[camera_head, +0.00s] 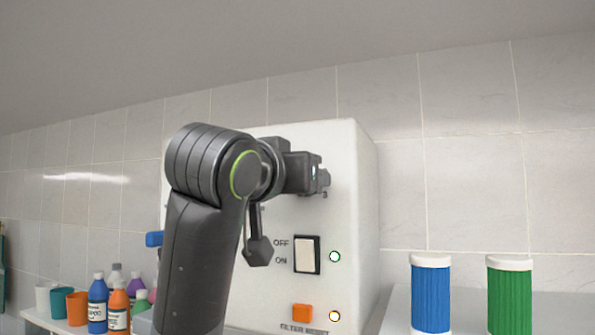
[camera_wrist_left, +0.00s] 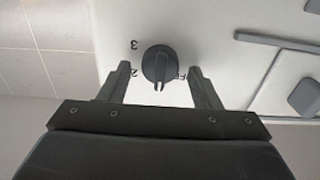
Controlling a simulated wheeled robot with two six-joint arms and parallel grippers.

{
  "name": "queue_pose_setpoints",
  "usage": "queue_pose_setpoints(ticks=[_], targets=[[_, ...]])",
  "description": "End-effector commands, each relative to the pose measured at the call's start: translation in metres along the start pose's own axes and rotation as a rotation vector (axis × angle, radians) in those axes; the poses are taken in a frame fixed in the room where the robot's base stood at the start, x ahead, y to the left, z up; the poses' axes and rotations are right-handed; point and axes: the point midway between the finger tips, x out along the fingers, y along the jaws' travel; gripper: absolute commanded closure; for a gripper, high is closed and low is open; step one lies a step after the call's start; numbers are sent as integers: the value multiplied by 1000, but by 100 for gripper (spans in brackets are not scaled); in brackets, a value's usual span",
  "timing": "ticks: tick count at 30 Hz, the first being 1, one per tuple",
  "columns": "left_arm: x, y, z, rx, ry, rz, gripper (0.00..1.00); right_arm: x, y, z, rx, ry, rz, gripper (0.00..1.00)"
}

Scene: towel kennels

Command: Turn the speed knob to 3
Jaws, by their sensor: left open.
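The speed knob (camera_wrist_left: 158,62) is dark and round with a raised grip, on a white panel. In the left wrist view its light pointer mark faces the bottom of the picture. An upside-down 3 (camera_wrist_left: 134,45) and a 2 (camera_wrist_left: 133,72) show left of it, and a partly hidden label at its lower right. My left gripper (camera_wrist_left: 160,70) is open, its fingers on either side of the knob with visible gaps. In the head view my left gripper (camera_head: 322,178) is at the face of the white machine (camera_head: 345,160); the knob cannot be made out there. My right gripper is not in view.
Below on the machine are an OFF/ON rocker switch (camera_head: 307,254), a green-ringed lamp (camera_head: 334,256), an orange filter reset button (camera_head: 302,313) and an amber lamp (camera_head: 334,316). Blue (camera_head: 430,295) and green (camera_head: 509,298) cylinders stand at right. Bottles (camera_head: 97,303) and cups stand at left.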

Motion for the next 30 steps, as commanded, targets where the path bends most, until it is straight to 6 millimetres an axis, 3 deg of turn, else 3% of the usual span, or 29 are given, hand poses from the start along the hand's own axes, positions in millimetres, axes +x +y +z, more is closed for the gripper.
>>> queue_pose_setpoints(ticks=[6,16,30], targets=[[0,0,0,0,0,0,43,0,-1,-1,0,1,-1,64],[0,0,0,0,0,0,86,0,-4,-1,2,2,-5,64],[0,0,2,120,2,-2,87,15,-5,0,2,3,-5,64]])
